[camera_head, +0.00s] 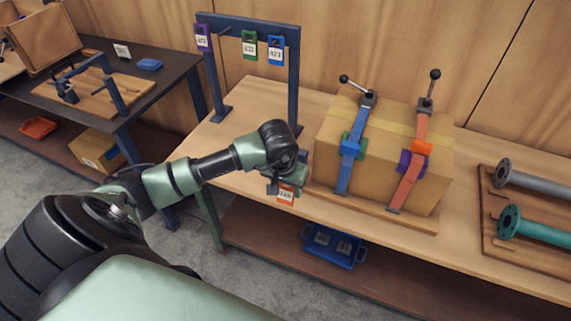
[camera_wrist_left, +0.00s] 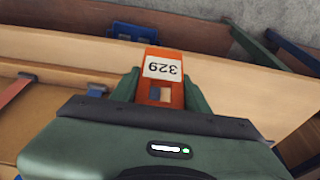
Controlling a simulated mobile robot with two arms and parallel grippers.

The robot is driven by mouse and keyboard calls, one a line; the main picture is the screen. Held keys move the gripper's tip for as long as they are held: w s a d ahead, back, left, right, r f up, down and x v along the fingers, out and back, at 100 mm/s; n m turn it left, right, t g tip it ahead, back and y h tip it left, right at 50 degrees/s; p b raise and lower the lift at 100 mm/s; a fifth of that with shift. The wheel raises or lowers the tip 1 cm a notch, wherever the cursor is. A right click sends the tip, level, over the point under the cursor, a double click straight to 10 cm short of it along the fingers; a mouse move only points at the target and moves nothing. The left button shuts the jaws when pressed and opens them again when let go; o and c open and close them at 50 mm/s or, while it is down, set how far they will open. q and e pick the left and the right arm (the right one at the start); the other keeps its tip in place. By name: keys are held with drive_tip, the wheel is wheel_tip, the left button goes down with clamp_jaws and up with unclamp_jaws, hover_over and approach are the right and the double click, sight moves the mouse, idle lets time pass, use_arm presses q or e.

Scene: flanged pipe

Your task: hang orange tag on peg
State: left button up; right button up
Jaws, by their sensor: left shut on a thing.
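The orange tag (camera_head: 286,195) carries a white label and hangs from my left gripper (camera_head: 284,182), just above the front edge of the wooden bench. In the left wrist view the tag (camera_wrist_left: 162,70) sits between the two green fingers (camera_wrist_left: 162,94), with its label reading 329 upside down. The left gripper is shut on it. A dark blue rack (camera_head: 294,80) stands at the back left of the bench, behind the gripper. A purple tag (camera_head: 203,38), a green tag (camera_head: 249,45) and a blue tag (camera_head: 276,50) hang from its top bar.
A cardboard box (camera_head: 330,150) with a blue strap (camera_head: 346,170) and an orange strap (camera_head: 408,188) stands right of the gripper. Pipes (camera_head: 540,228) lie farther right. A blue bin (camera_head: 330,247) is on the lower shelf. The bench between rack and box is clear.

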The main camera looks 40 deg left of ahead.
use_arm(q)
drive_tip(key=shift+w+a+f, duration=0.1)
drive_tip(key=shift+w+a, duration=0.15)
drive_tip(key=shift+w, duration=0.8)
drive_tip(key=shift+w+a+f, duration=0.1)
drive_tip(key=shift+w+a, duration=0.1)
drive_tip(key=shift+w, duration=0.8)
drive_tip(key=shift+w+a+f+b, duration=0.2)
drive_tip(key=shift+w+b, duration=0.45)
drive_tip(key=shift+b, duration=0.25)
drive_tip(key=o, duration=1.4)
drive_tip(key=shift+f, duration=0.1)
